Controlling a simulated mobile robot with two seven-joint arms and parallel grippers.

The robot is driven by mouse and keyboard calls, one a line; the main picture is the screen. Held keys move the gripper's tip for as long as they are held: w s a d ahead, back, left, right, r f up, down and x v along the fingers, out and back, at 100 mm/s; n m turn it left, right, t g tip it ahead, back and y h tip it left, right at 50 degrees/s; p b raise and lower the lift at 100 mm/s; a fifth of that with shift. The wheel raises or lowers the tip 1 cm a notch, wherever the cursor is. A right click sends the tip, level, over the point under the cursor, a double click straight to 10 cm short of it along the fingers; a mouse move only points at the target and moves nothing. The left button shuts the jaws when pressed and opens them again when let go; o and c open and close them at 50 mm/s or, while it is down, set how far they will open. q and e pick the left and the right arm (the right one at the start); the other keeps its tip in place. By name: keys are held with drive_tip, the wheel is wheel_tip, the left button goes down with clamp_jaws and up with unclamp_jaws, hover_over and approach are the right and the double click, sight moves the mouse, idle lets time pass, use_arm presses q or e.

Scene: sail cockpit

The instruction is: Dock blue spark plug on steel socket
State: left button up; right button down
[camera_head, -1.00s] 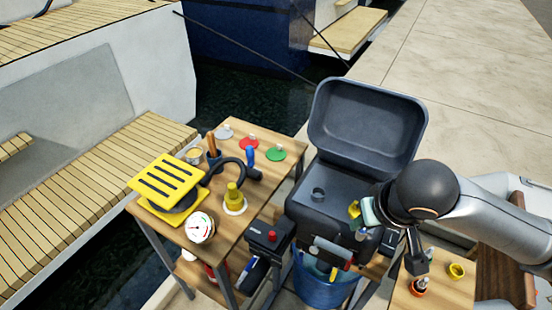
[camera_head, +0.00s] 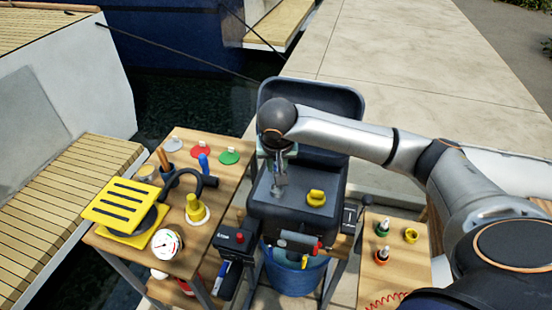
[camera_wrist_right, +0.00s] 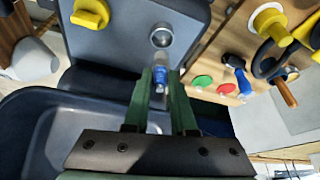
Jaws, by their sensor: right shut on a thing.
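My right gripper (camera_head: 279,160) reaches over the grey grill body (camera_head: 262,212) from the right, fingers pointing down. The steel socket (camera_wrist_right: 162,36) is a round metal ring on the dark grill top, just beyond the plug's tip in that view. A gap seems to show between plug and socket, but I cannot tell its height. In the head view the gripper mostly hides the plug. My left gripper is not in view.
A yellow knob (camera_head: 316,198) stands on the grill top beside the socket. The raised grill lid (camera_head: 325,97) is behind my gripper. A cluttered wooden table (camera_head: 222,180) stands left; a small table (camera_head: 405,228) at right holds green, orange and yellow items.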

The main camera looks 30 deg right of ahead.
drive_tip(key=shift+f, duration=1.9)
drive_tip(key=shift+f, duration=0.55)
drive_tip(key=c, duration=1)
unclamp_jaws()
drive_tip(key=v, duration=1.1)
